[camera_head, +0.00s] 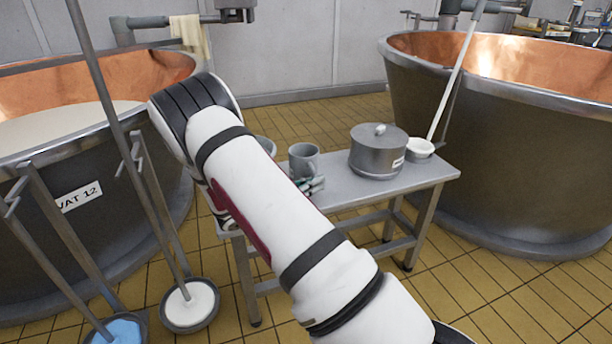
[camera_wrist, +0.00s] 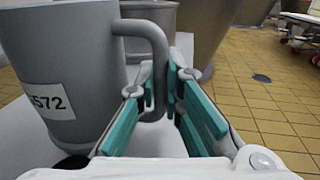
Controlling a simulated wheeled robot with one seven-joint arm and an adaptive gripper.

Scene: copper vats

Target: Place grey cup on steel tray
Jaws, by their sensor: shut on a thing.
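The grey cup (camera_head: 303,158) is upright at the middle of the steel table, just beyond my forearm. It fills the left of the wrist view (camera_wrist: 60,60), with a white label reading 572 and its handle facing my fingers. My gripper (camera_head: 314,186) is shut on the cup's handle, with teal finger pads on either side of it in the wrist view (camera_wrist: 160,88). The cup's base is partly hidden, so I cannot tell whether it touches the table. I cannot make out a separate steel tray; my arm hides part of the table.
The steel table (camera_head: 425,174) also holds a lidded grey pot (camera_head: 376,158) right of the cup and a white-lined ladle (camera_head: 420,149) at its far right. A bowl (camera_head: 266,146) shows partly behind my arm. Large copper vats stand left (camera_head: 60,150) and right (camera_head: 480,150).

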